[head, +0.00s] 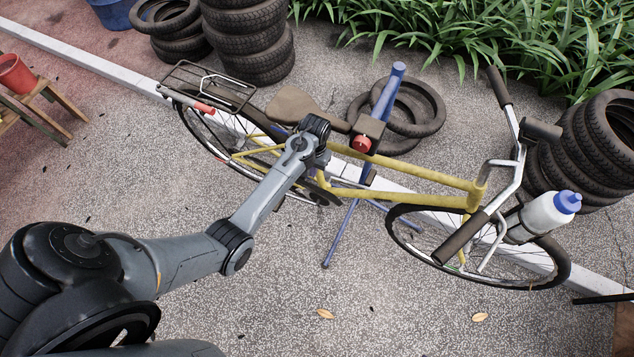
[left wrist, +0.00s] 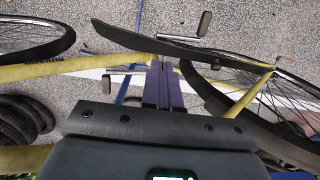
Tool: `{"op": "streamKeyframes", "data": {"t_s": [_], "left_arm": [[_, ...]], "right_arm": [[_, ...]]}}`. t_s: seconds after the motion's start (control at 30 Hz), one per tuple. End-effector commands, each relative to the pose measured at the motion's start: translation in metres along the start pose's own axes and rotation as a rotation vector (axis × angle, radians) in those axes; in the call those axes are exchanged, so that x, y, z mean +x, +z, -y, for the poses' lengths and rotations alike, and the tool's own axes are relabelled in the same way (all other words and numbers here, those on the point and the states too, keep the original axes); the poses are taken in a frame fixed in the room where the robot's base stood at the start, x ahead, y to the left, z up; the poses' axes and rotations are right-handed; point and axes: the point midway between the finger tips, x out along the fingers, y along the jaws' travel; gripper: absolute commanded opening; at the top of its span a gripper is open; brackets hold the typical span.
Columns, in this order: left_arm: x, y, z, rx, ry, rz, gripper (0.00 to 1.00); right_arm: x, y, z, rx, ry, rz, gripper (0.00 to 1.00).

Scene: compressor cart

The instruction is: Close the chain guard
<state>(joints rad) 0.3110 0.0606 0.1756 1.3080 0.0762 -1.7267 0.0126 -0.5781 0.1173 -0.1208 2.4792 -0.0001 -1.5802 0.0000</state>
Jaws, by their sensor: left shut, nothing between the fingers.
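A yellow bicycle (head: 420,186) is held at a blue stand (head: 384,100). The chain guard (left wrist: 150,52) is a long dark plate in the left wrist view, slanting along the drive side near a crank and pedal. In the head view only a dark part of it (head: 322,194) shows below my wrist; my arm hides the rest. I cannot tell how its edge sits against the chain. My left gripper (left wrist: 163,88) is shut and empty over the bicycle frame. Its fingertips appear near the guard's edge; contact cannot be told. My right gripper is in neither view.
A saddle (head: 305,108) and a rear rack (head: 208,84) lie close around my left wrist. The stand's legs (head: 341,233) spread beneath the frame. Tire stacks (head: 250,40) stand behind and at right (head: 590,150).

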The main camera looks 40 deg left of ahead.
Motion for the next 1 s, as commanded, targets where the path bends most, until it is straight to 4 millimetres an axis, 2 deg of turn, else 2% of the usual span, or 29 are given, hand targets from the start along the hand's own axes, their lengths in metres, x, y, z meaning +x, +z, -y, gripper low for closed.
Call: {"op": "streamKeyframes", "data": {"t_s": [0.17, 0.4, 0.6, 0.8, 1.0], "left_arm": [[0.018, -0.001, -0.001, 0.001, 0.001, -0.002, 0.00], [0.056, -0.001, -0.001, 0.001, 0.001, -0.001, 0.00], [0.081, -0.002, -0.001, 0.002, 0.001, -0.003, 0.00], [0.093, -0.002, -0.001, 0.002, 0.001, -0.005, 0.00], [0.095, -0.002, -0.001, 0.002, 0.001, -0.005, 0.00]], "right_arm": [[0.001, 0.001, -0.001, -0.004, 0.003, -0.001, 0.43], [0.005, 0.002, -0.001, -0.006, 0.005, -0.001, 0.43], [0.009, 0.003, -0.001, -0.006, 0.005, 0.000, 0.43], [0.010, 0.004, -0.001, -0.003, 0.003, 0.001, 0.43], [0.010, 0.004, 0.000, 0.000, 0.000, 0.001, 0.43]]}}
